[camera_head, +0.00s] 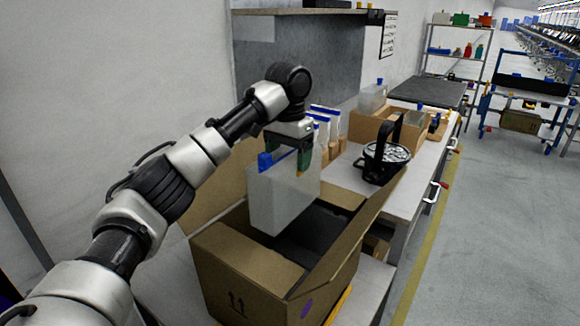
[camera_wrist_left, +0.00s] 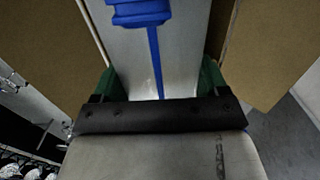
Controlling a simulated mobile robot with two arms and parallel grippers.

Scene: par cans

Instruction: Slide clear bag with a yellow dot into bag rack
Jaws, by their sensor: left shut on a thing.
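My left gripper (camera_head: 304,160) is shut on a translucent whitish bag (camera_head: 282,200) with a blue cap on its upper left. The bag hangs roughly upright at the opening of a cardboard box (camera_head: 245,275); I cannot tell whether its lower edge is inside. The left wrist view shows the bag (camera_wrist_left: 185,60) between the green fingers (camera_wrist_left: 160,85), with its blue cap (camera_wrist_left: 140,12) and a blue strip. A small yellow spot shows by the fingers; I cannot tell if it is the bag's dot. No bag rack is clearly identifiable. My right gripper is out of view.
The box's flaps stand open around its dark inside. Behind it, a bench (camera_head: 400,195) holds a black round item (camera_head: 385,162), several blue-topped packs (camera_head: 325,118) and a cardboard tray (camera_head: 372,128) with a clear container. Open floor (camera_head: 490,240) lies at the right.

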